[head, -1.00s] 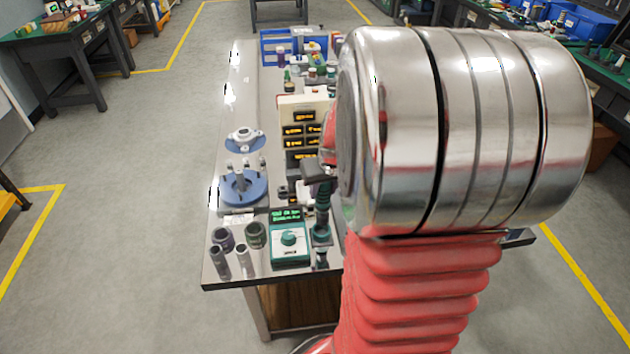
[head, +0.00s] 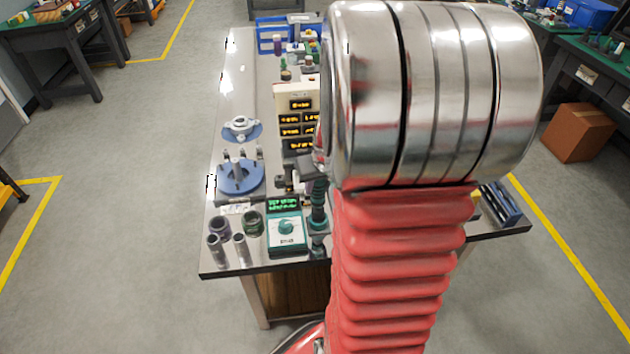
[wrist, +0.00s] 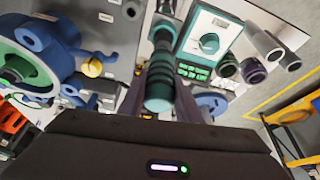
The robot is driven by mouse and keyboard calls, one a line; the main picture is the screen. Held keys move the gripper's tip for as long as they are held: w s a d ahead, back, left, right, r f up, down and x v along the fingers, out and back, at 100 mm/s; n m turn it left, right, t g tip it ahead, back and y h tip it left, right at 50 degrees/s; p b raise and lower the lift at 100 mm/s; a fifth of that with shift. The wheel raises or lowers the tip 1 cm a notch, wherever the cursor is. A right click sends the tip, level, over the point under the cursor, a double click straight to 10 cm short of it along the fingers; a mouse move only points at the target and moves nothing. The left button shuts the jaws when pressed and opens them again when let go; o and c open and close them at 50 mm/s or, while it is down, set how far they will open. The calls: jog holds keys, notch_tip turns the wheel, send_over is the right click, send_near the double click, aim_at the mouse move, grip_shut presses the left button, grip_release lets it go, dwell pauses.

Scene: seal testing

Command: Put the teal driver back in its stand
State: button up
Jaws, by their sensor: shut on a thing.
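The teal driver (head: 318,212) stands roughly upright at the near part of the bench, just right of the teal dial meter (head: 286,230). My gripper (wrist: 160,88) is shut on it in the wrist view, with dark fingers on both sides of its teal, ribbed body (wrist: 159,93). In the head view the gripper's dark end shows at the driver's top, and my arm covers the area to the right. The stand cannot be clearly told apart at the driver's lower end, so I cannot tell whether the driver is seated in it.
Grey tubes (head: 241,250) and dark round cups (head: 252,223) stand left of the meter. A blue round fixture (head: 240,178) and a beige display unit (head: 297,115) stand farther back. A blue-grey rack (head: 500,203) lies at the right. The bench's left strip is mostly clear.

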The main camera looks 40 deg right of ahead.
aim_at(319, 195)
jog(key=shift+f, duration=0.5)
jog(key=shift+s, duration=0.1)
dwell(0.6)
jog(key=shift+f, duration=1.35)
dwell(2.0)
jog(key=o, duration=1.2)
jog(key=shift+o, duration=0.2)
jog(key=shift+s+r, duration=0.1)
jog(key=shift+r, duration=4.4)
